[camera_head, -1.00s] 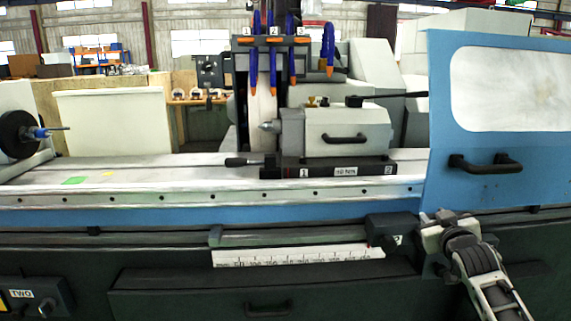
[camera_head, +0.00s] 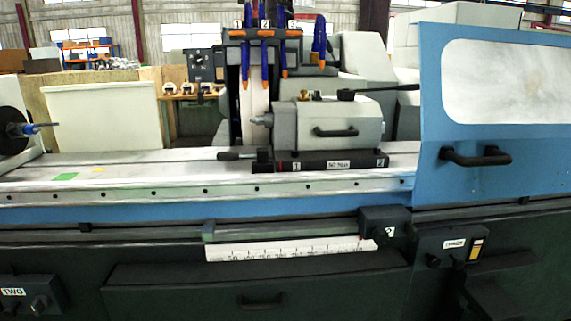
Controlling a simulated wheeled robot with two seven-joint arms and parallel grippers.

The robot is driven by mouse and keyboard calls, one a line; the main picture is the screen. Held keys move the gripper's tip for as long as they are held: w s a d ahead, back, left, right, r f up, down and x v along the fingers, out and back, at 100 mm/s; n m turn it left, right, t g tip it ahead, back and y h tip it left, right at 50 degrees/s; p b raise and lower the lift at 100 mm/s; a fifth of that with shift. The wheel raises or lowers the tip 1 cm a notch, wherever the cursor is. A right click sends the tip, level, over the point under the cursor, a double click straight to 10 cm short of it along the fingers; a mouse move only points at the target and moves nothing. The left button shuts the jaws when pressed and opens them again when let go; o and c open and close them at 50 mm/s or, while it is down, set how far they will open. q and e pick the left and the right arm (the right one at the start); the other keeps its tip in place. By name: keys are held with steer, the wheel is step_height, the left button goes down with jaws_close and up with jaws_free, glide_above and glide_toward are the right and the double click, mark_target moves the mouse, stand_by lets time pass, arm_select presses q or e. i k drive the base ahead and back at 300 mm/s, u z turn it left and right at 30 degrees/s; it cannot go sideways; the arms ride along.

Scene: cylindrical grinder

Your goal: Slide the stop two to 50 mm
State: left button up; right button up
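Stop two (camera_head: 384,228) is a dark block marked with a small white "2" label. It sits on a horizontal rail (camera_head: 285,232) at the right end of the white scale (camera_head: 290,249). The scale's figures run from 50 near its left end up to larger values at the right, and the smaller figures are blurred. The stop covers the right end of the rail. Neither my left nor my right gripper shows in the head view, and nothing touches the stop.
A blue door with a handle (camera_head: 475,156) stands at the right. A labelled panel (camera_head: 452,247) is beside the stop. A drawer with a handle (camera_head: 262,302) is below the scale. The tailstock (camera_head: 335,122) sits on the table above. The rail left of the stop is clear.

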mark_target(395, 219)
steer(key=z, duration=0.6)
steer(key=i, duration=1.05)
steer(key=u, duration=0.6)
